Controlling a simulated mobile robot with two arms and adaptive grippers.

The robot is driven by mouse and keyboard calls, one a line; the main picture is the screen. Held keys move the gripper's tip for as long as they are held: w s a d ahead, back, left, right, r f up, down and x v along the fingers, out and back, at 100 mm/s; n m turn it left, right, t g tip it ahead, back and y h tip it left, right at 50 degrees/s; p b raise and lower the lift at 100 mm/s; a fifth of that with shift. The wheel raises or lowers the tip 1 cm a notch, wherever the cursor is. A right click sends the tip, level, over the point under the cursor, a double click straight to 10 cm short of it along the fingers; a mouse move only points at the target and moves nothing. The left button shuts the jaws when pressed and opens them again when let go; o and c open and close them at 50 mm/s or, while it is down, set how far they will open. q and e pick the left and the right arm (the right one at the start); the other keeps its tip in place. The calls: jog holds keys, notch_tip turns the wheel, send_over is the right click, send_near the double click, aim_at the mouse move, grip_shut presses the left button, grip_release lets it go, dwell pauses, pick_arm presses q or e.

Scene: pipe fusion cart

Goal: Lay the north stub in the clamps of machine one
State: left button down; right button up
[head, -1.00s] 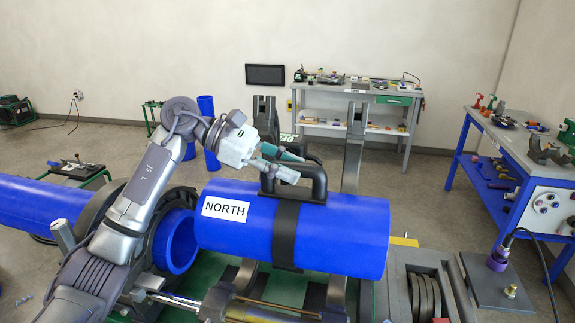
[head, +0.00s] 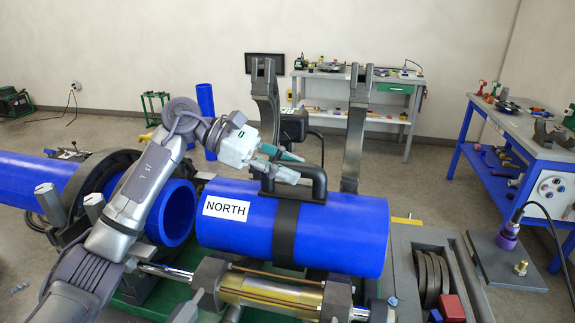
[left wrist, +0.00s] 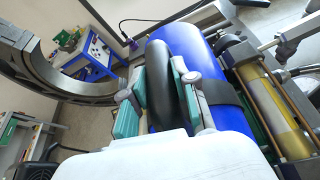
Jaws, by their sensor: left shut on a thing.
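The north stub (head: 340,232) is a thick blue pipe labelled NORTH, lying level with a black strap and handle (head: 318,180) on it. My left gripper (head: 285,167) is shut on the handle; the left wrist view shows its fingers around the dark handle (left wrist: 158,88) with the blue stub (left wrist: 187,48) below. Machine one has two tall open clamp arms (head: 355,125) behind the stub and a brass cylinder (head: 285,290) in front. The stub hides the lower clamp seats, so I cannot tell whether it touches them. My right gripper is not in view.
Another blue pipe (head: 178,212) sits in a dark clamp ring left of the stub, with a gap between their ends. A grey box with dark discs (head: 430,280) stands at the right. A blue-legged workbench (head: 515,140) and a grey bench (head: 350,83) stand farther back.

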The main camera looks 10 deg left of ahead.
pick_arm(q)
jog(key=shift+f+b, duration=0.8)
dwell(0.8)
jog(key=c, duration=0.9)
grip_release()
jog(key=shift+o, duration=0.5)
jog(key=shift+f, duration=0.25)
notch_tip(320, 180, up, 10)
jog(key=shift+r, duration=0.25)
